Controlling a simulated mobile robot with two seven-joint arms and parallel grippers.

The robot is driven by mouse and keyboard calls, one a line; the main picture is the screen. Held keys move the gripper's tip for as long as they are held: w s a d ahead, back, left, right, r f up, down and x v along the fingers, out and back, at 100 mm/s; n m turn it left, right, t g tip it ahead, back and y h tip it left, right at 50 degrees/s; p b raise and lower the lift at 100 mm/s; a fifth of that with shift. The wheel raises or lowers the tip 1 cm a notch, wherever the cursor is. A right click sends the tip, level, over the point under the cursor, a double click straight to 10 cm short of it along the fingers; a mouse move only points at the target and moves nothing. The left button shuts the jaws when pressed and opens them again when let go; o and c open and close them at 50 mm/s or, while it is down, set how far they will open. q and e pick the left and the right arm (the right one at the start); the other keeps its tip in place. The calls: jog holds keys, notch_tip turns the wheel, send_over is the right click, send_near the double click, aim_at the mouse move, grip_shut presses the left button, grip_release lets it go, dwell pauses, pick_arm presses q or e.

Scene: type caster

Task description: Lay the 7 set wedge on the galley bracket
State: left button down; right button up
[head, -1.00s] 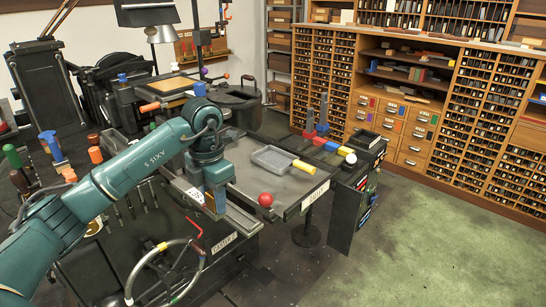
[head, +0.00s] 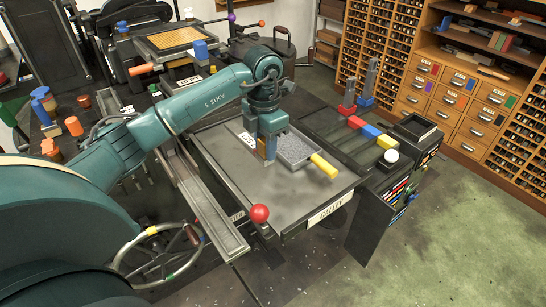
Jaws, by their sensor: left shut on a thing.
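My left gripper (head: 268,148) is over the grey galley table, at the left end of a small grey tray, with its fingers pointing down. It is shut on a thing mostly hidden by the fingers. A white plate with dark marks (head: 247,141) shows at the left of the fingers and seems to be the face of the held wedge; its number is not readable. The galley table (head: 275,190) has a label reading GALLEY (head: 328,210) on its front edge. I cannot pick out the bracket for sure. My right gripper is not in view.
The small tray (head: 295,148) has a yellow handle (head: 324,165). A red ball knob (head: 259,213) sits at the table's front corner. The table's front middle is clear.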

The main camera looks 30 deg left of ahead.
aim_at(265, 164)
pick_arm(q)
notch_tip(265, 164, down, 2)
jog(key=shift+s+f, duration=0.1)
jog(key=shift+f, duration=0.15)
notch_tip(265, 164, down, 4)
jog(key=shift+r+p, duration=0.25)
jog(key=shift+p, duration=0.05)
jog(key=shift+f, duration=0.35)
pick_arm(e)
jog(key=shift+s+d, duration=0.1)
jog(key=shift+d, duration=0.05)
pick_arm(q)
jog(key=shift+f, duration=0.2)
jog(key=c, duration=1.2)
grip_release()
jog(key=shift+o, duration=0.8)
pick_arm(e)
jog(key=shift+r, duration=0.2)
